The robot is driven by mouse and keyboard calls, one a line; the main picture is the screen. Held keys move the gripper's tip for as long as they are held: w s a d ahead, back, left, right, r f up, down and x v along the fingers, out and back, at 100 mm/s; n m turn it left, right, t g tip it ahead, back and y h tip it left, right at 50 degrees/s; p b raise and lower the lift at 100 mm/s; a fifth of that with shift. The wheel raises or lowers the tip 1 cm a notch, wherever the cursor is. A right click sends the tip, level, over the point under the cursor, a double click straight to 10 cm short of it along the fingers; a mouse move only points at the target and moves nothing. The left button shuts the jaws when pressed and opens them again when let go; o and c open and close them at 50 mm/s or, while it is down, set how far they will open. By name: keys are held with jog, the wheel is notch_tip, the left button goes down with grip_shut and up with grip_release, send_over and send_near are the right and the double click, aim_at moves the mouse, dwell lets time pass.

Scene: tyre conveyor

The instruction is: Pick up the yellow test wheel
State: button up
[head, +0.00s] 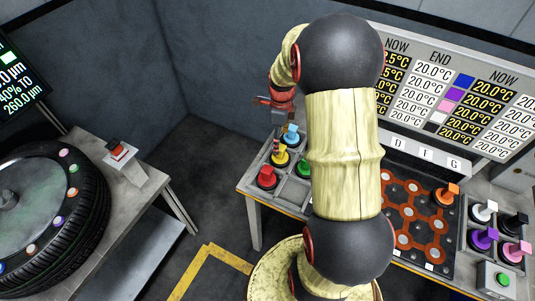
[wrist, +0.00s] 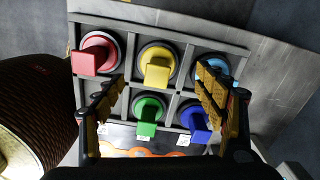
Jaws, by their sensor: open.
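The yellow test wheel (head: 280,157) stands in a compartment of a grey rack at the table's left end. In the wrist view the yellow test wheel (wrist: 157,66) has a round dark-rimmed base with a block-shaped handle on top. It sits in the middle of the upper row, between the red and light blue ones. My gripper (wrist: 161,80) is open and empty, its fingers spread to the left and right of the yellow wheel's handle in the picture. In the head view my gripper (head: 276,108) is above the rack, partly hidden by my arm. I see no contact.
Close neighbours are a red wheel (wrist: 98,54), a light blue wheel (wrist: 217,68), a green wheel (wrist: 148,112) and a blue wheel (wrist: 194,118). A board with orange hexagons (head: 412,222) lies right of my arm.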

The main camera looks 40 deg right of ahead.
aim_at(281, 147)
jog(key=shift+s+d+m, duration=0.15)
jog(key=shift+m, duration=0.95)
jog(key=shift+f+m, duration=0.3)
jog(key=shift+f, duration=1.2)
jog(key=f, duration=0.1)
jog(key=f+b, duration=0.1)
jog(key=f, duration=0.2)
jog(key=shift+s, duration=0.35)
jog(key=shift+f, duration=0.45)
jog(key=c, duration=0.3)
jog(key=shift+r, duration=0.1)
jog(key=c, duration=1.3)
